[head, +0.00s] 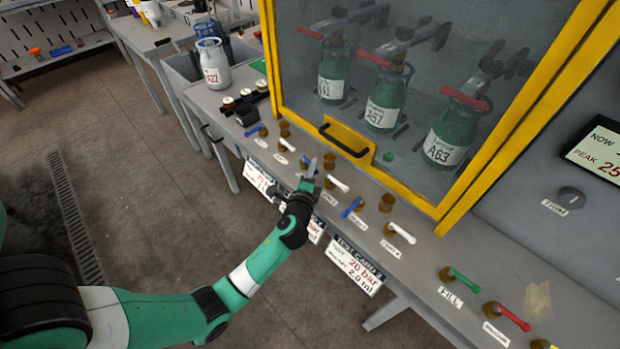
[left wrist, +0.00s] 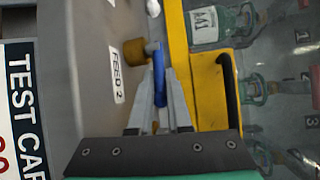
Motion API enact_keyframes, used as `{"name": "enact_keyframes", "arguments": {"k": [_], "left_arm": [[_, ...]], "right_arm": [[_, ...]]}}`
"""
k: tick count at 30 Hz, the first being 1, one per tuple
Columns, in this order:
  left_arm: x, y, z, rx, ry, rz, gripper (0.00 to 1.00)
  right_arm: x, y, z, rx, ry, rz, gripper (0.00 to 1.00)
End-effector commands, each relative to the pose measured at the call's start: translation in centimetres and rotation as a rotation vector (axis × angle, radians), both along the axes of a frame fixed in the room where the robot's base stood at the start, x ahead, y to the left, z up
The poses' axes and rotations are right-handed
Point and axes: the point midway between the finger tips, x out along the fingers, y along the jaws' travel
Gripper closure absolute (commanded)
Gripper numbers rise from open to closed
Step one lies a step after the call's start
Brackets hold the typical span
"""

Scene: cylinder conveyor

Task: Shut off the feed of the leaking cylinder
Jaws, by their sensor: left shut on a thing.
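My left gripper (head: 309,172) is over the valve row on the bench front. In the left wrist view its fingers (left wrist: 160,98) are shut on a blue valve handle (left wrist: 159,75), beside a brass fitting (left wrist: 136,52) and a label reading FEED 2 (left wrist: 117,75). Two other blue handles show, one at the left (head: 256,131) and one further right (head: 351,207). Three green cylinders stand behind the glass: left (head: 331,80), middle (head: 384,104) and right, marked A63 (head: 447,142). I cannot tell which leaks. My right gripper is out of view.
White handles (head: 337,183) (head: 402,233) stand among the feeds. A green handle (head: 463,279) and a red handle (head: 513,316) are at the right. The yellow-framed cabinet has a black door handle (head: 343,140) close by. Test cards (head: 354,266) hang on the bench front.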

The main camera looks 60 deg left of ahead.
Motion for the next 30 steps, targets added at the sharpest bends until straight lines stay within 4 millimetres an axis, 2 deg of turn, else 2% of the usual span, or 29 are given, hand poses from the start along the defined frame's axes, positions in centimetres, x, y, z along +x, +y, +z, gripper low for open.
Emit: {"name": "enact_keyframes", "arguments": {"k": [1,4,15,27,28,30], "left_arm": [[0.41,-0.16,-0.49,0.000,-0.005,0.025,1.00],[0.64,-0.07,-0.26,0.000,-0.001,0.090,1.00],[1.05,0.19,-0.01,-0.002,0.002,0.225,1.00],[1.06,0.25,-0.02,-0.003,0.002,0.234,1.00],[1.06,0.25,-0.02,-0.003,0.002,0.234,0.82],[1.05,0.26,-0.03,-0.002,0.002,0.234,0.70]], "right_arm": [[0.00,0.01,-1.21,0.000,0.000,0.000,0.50],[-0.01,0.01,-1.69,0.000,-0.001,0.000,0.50],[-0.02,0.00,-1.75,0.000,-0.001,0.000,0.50],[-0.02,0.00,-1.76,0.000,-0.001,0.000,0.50],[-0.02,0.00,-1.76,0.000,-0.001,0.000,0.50],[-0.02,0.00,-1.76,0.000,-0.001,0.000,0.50]]}}
